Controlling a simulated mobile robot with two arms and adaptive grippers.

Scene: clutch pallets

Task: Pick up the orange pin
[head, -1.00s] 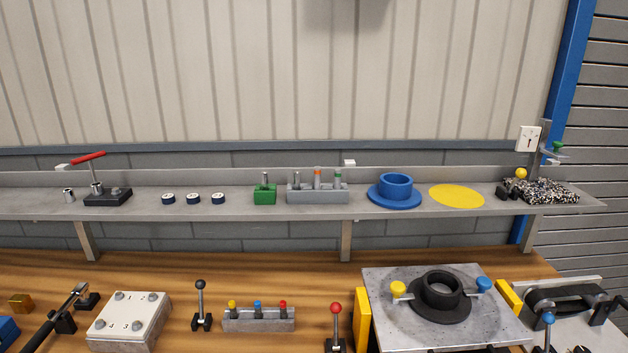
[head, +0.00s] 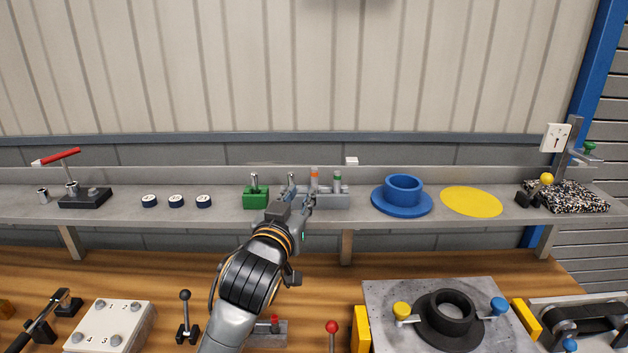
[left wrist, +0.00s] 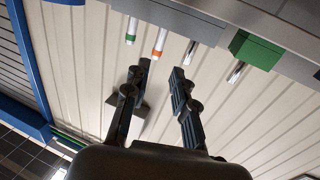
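The orange pin (head: 314,178), a light pin with an orange band near its top, stands upright in a grey block (head: 338,201) on the shelf. A green-banded pin (head: 337,178) and a plain metal pin (head: 292,180) stand on either side of it. My left gripper (head: 303,197) is in front of the block and hides part of it. In the left wrist view, my left gripper (left wrist: 158,76) is open and empty, its fingers pointing toward the orange pin (left wrist: 160,42), which lies just past the fingertips, roughly between them. My right gripper is out of view.
A green block (head: 256,198) with a metal pin stands left of the grey block. A blue flanged ring (head: 402,196) and a yellow disc (head: 471,201) are to its right. The wooden bench (head: 150,270) below holds levers and fixtures.

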